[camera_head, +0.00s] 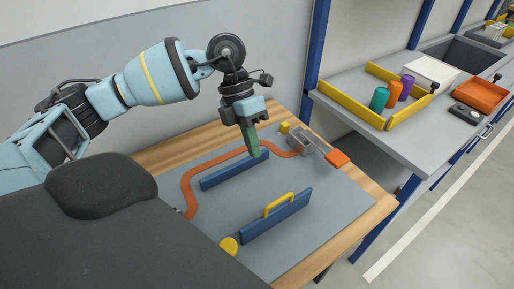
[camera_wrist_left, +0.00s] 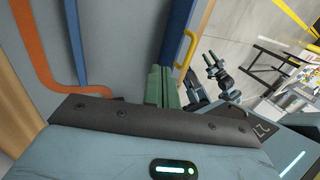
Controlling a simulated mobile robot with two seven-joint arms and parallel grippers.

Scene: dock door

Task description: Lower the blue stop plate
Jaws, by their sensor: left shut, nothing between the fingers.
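Two blue plates stand on edge on the grey bench top. I cannot tell which is the stop plate. My left gripper (camera_head: 254,153) is shut and empty, its green fingers pointing down at the right end of the far plate; contact is unclear. In the left wrist view the fingers (camera_wrist_left: 160,87) lie between the plain blue plate (camera_wrist_left: 74,40) and the handled one (camera_wrist_left: 177,40). A dark two-pronged part, perhaps my right gripper (camera_wrist_left: 213,58), shows small there.
An orange strip (camera_head: 188,190) curves around the far plate toward a grey clamp-like fixture (camera_head: 301,140) with an orange end. A yellow knob (camera_head: 229,245) is at the near edge. A second bench holds colored cylinders (camera_head: 395,92) inside yellow rails. Bare bench lies between the plates.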

